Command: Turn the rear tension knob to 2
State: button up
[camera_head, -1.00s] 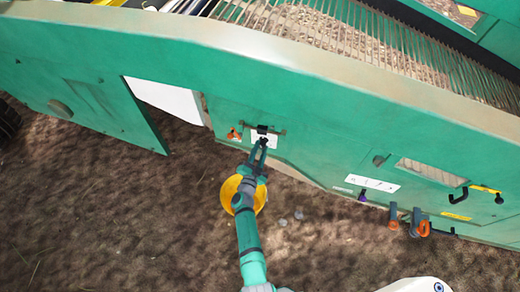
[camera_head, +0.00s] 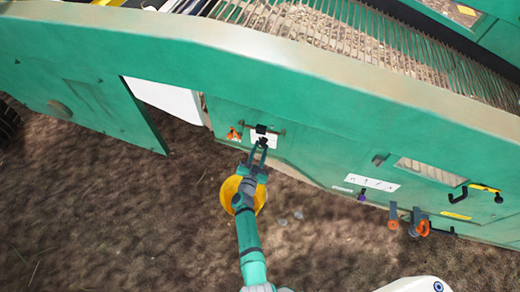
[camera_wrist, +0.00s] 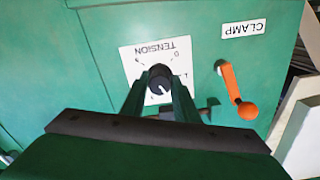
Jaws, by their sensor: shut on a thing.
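A black round tension knob (camera_wrist: 160,80) sits on a white plate (camera_wrist: 132,62) marked TENSION, which appears upside down in the wrist view. The knob has a pale pointer line, aimed toward the lower right of the picture. Some of the plate's numbers are hidden by my fingers, so I cannot read the setting. My gripper (camera_wrist: 158,92) is shut on the knob, one finger on each side. In the head view my gripper (camera_head: 263,148) reaches up to the white plate (camera_head: 257,138) on the green machine side, and the knob is mostly covered there.
An orange crank (camera_wrist: 236,92) beside a CLAMP label (camera_wrist: 243,30) is close to the right of my gripper in the wrist view. In the head view, orange handles (camera_head: 420,225) and a black-and-yellow lever (camera_head: 482,189) stick out farther right. Bare soil lies below the machine.

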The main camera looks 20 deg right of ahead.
jog(key=shift+a+f, duration=0.1)
jog(key=o, duration=1.1)
jog(key=shift+c, duration=0.2)
jog(key=v, duration=1)
jog(key=shift+s+a, duration=0.25)
jog(key=shift+s, duration=0.1)
jog(key=s+a+r+n+t+y, duration=0.1)
jog(key=s+a+r+n+y, duration=0.3)
jog(key=s, duration=0.6)
jog(key=s+a+r+n+t+y, duration=0.2)
jog(key=s+a+r, duration=0.25)
jog(key=s, duration=0.65)
jog(key=s+a+r+n+g+y, duration=0.2)
jog(key=s+a+r+n+y, duration=0.2)
jog(key=s+r, duration=1)
jog(key=shift+s+r+g, duration=0.2)
jog(key=shift+r+g, duration=0.1)
jog(key=shift+r, duration=0.15)
